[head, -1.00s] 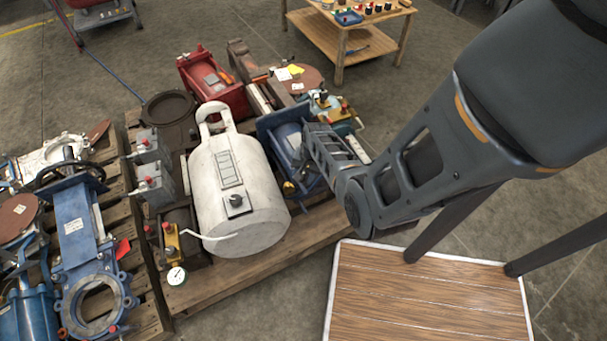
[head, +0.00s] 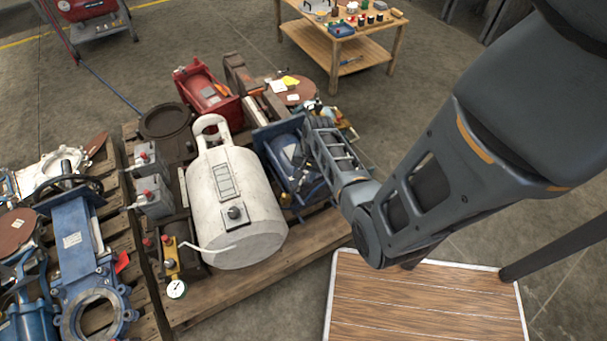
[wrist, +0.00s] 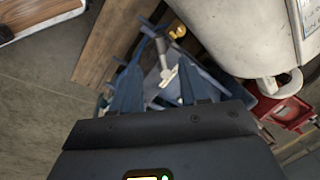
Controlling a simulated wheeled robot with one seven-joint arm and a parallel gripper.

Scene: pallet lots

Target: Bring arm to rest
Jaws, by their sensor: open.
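My gripper (wrist: 155,92) shows in the wrist view with its two dark fingers apart and nothing between them. It points down over a blue machine part (wrist: 205,82) on the pallet. In the head view my arm reaches in from the upper right, and its far end is over the same blue part (head: 279,160), to the right of the white tank. The gripper's fingers are hard to make out in the head view.
A second pallet with blue valves (head: 80,245) is at left. A wood-topped platform (head: 425,305) is at front right. A small table (head: 338,50) stands behind.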

